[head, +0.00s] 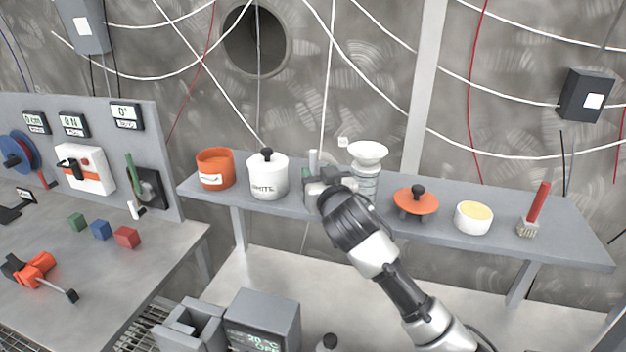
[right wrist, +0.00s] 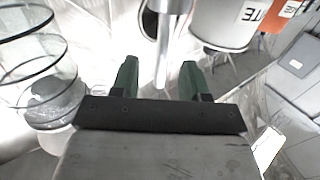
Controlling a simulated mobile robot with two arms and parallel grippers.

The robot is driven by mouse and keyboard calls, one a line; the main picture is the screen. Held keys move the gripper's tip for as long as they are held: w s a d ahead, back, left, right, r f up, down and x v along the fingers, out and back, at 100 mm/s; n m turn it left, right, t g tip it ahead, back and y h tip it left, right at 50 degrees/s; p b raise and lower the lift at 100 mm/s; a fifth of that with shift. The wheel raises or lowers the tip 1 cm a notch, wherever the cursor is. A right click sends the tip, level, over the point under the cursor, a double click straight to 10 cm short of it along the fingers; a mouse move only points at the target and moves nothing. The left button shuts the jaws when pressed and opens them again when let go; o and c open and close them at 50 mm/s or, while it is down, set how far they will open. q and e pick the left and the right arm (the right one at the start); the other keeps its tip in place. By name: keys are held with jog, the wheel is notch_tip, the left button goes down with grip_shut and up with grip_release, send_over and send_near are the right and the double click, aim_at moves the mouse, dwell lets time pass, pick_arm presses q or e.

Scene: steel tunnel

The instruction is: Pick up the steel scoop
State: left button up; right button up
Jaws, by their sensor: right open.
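The steel scoop shows as a pale upright rod (head: 313,158) above the shelf, between the white pot and the glass vessel with a funnel. Its lower part is hidden behind my right gripper (head: 314,176). In the right wrist view the rod (right wrist: 162,60) stands between the two green fingertips of my right gripper (right wrist: 158,78). The fingers are open, with a gap visible on each side of the rod. I cannot tell how deep the rod sits between them. My left gripper is not in view.
The shelf (head: 470,242) also holds an orange pot (head: 215,168), the white pot (head: 267,175), the funnel vessel (head: 367,170), an orange lid on a stand (head: 416,201), a white tub (head: 473,217) and a red-handled brush (head: 535,208). A workbench (head: 150,260) stands left.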

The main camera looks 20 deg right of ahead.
aim_at(314, 167)
jog(key=w, duration=0.1)
jog(key=w+p, duration=0.1)
jog(key=w, duration=0.1)
jog(key=shift+w+a+r, duration=0.1)
jog(key=shift+r, duration=0.25)
jog(key=shift+w+f, duration=0.1)
jog(key=shift+w, duration=0.2)
jog(key=shift+s, duration=0.1)
jog(key=shift+c, duration=0.4)
grip_shut()
pick_arm(q)
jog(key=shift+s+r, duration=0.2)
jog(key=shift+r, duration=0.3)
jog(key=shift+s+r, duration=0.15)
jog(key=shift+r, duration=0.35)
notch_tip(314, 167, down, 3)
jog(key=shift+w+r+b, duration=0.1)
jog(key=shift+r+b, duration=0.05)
jog(key=shift+b, duration=1.1)
pick_arm(e)
notch_tip(314, 167, up, 10)
jog(key=shift+r, duration=0.1)
